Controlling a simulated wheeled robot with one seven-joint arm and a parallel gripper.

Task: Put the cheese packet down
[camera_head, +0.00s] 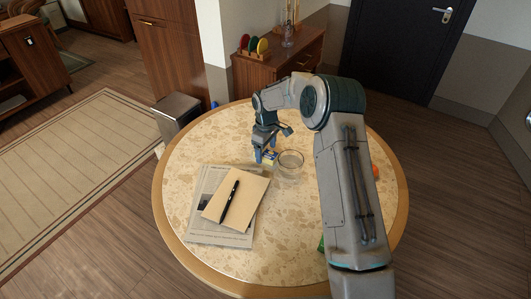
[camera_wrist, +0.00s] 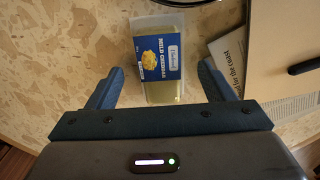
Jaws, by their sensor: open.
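The cheese packet (camera_wrist: 160,62), a clear pack with a blue "Mild Cheddar" label, lies on the speckled round table (camera_head: 290,230). In the wrist view it sits between the two blue fingers of my gripper (camera_wrist: 160,90), with gaps on both sides. My gripper is open and points down. In the head view my gripper (camera_head: 265,154) is over the far part of the table, and only a small part of the packet (camera_head: 269,161) shows beside the fingers.
A clear glass bowl (camera_head: 289,165) stands just right of my gripper. A newspaper (camera_head: 195,224) lies nearer, with a tan envelope (camera_head: 250,193) and a black pen (camera_head: 229,202) on it. An orange item (camera_head: 375,171) is partly hidden by my arm.

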